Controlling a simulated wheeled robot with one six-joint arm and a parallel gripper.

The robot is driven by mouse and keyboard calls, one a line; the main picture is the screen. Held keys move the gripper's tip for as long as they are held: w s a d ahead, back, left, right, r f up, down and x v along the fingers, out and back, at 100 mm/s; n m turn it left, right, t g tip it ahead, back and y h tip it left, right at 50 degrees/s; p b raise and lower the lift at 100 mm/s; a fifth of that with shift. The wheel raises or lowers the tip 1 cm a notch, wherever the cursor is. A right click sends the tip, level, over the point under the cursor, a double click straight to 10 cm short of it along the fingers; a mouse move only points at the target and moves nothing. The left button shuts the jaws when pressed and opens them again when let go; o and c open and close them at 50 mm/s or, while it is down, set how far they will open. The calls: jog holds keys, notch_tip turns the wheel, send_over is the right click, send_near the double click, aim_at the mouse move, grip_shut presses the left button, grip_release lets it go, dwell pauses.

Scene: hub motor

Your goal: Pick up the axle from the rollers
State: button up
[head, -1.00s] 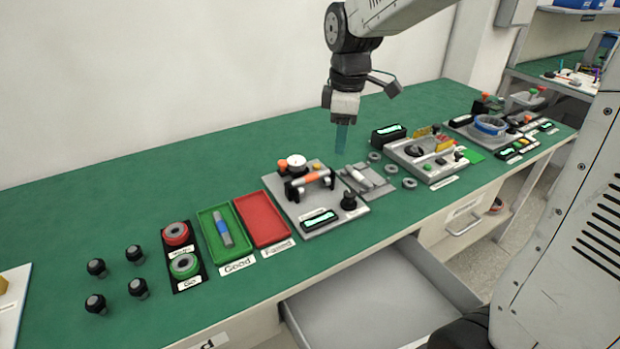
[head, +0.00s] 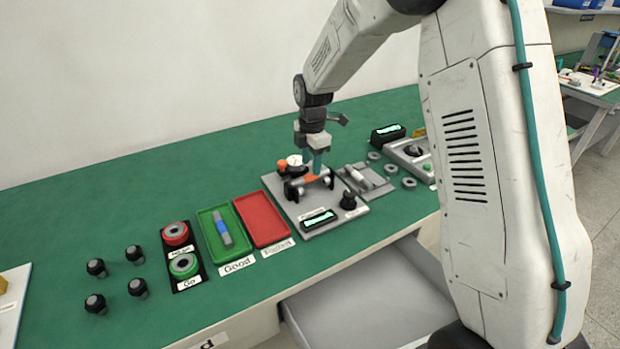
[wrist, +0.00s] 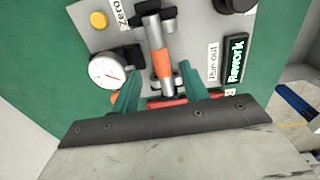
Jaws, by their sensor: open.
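The axle (wrist: 162,62) is a silver rod with an orange band in its middle. It lies across the rollers (wrist: 153,20) of the run-out fixture. In the head view the fixture (head: 335,212) is a grey plate, and the axle's orange band (head: 312,178) shows just below my gripper (head: 317,165). In the wrist view my gripper (wrist: 157,88) has its two teal fingers apart, one on each side of the axle's near part. Nothing is held. Whether the fingertips are down at the axle's height I cannot tell.
A dial gauge (wrist: 108,70) stands close to the left finger in the wrist view. A display reading "Rework" (wrist: 235,58) and a black knob (head: 347,201) are on the fixture. Red (head: 262,218) and green (head: 240,250) trays lie to the left; the green one holds another axle (head: 222,229).

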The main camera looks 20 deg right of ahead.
aim_at(310, 178)
notch_tip(310, 178, down, 4)
jog(key=shift+r, duration=0.1)
grip_shut()
jog(key=shift+r, duration=0.1)
